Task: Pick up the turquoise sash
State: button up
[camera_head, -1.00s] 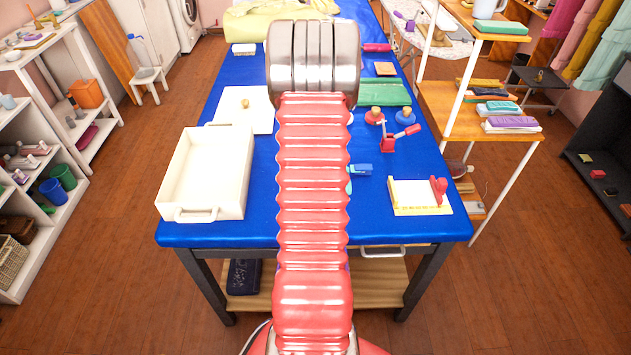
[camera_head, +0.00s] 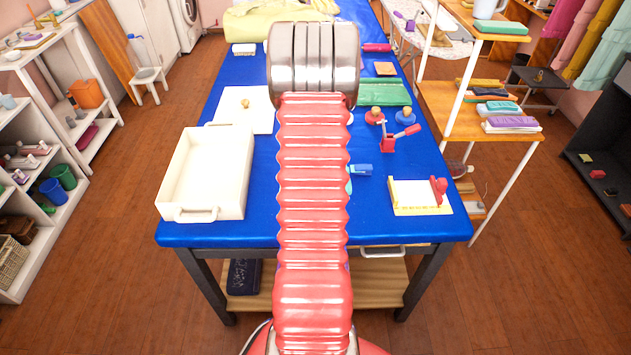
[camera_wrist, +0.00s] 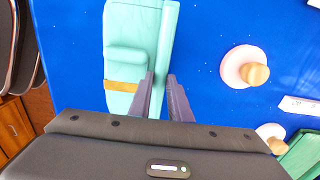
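In the wrist view, a folded turquoise cloth bundle with a yellow band (camera_wrist: 123,86) lies flat on the blue table. A long turquoise strip (camera_wrist: 165,40), which looks like the sash, runs along its right side. My gripper (camera_wrist: 161,76) is open over the strip's near part, one dark finger on each side of it in the picture. Turquoise shows between the fingers; I cannot tell how high they are above it. In the head view my red arm hides the gripper and this cloth.
The blue table (camera_head: 262,217) bears a white tray (camera_head: 231,180), a green mat (camera_head: 384,92), a red clamp (camera_head: 390,142) and a cream board (camera_head: 410,198). A round pink base with a wooden knob (camera_wrist: 240,68) stands right of the cloth. Bare tabletop lies between them.

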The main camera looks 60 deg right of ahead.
grip_shut()
notch_tip(320, 180, up, 10)
dwell(0.8)
jog(key=shift+o, duration=0.2)
grip_release()
grip_shut()
jog(key=shift+r, duration=0.1)
